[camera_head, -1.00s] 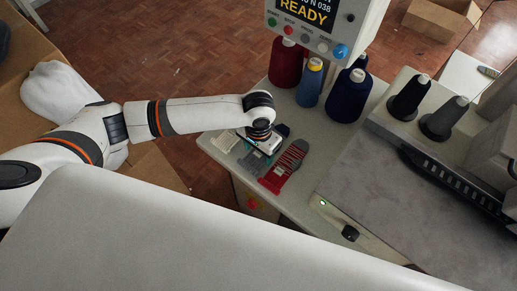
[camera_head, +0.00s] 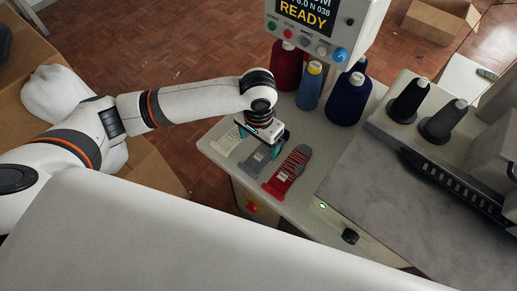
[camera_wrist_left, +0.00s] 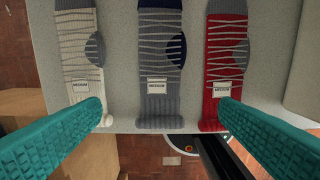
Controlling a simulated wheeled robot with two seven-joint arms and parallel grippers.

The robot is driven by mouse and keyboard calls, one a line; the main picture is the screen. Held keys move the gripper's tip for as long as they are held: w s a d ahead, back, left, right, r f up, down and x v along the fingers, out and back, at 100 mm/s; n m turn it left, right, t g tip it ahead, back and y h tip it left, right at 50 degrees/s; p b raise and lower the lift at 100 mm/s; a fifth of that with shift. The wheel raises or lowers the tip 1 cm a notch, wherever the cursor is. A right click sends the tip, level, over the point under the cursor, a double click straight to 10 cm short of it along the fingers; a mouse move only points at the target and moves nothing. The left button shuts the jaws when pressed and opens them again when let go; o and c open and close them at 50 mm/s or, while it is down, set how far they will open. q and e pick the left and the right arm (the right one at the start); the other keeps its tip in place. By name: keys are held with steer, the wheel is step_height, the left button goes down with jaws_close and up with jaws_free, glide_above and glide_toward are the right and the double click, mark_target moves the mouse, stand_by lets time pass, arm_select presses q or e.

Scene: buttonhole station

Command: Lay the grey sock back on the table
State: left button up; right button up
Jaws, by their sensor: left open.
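The grey sock (camera_head: 257,161) lies flat on the table (camera_head: 311,132), between a cream sock and a red sock. In the left wrist view the grey sock (camera_wrist_left: 158,70) has a dark blue toe and heel patch and a white MEDIUM label. My left gripper (camera_head: 258,143) is open above the grey sock and hides part of it in the head view. In the wrist view its two teal fingers (camera_wrist_left: 160,108) stand wide apart on either side of the sock's cuff, with nothing between them. My right gripper is not in view.
The cream sock (camera_head: 229,138) and red sock (camera_head: 288,172) lie close on either side. Thread cones, such as the dark blue one (camera_head: 348,101), stand behind, under the READY display (camera_head: 306,14). A grey machine bed (camera_head: 400,205) takes the right side.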

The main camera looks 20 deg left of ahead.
arm_select(q)
step_height(320, 180, up, 5)
steer(key=shift+r, duration=0.15)
stand_by(0.5)
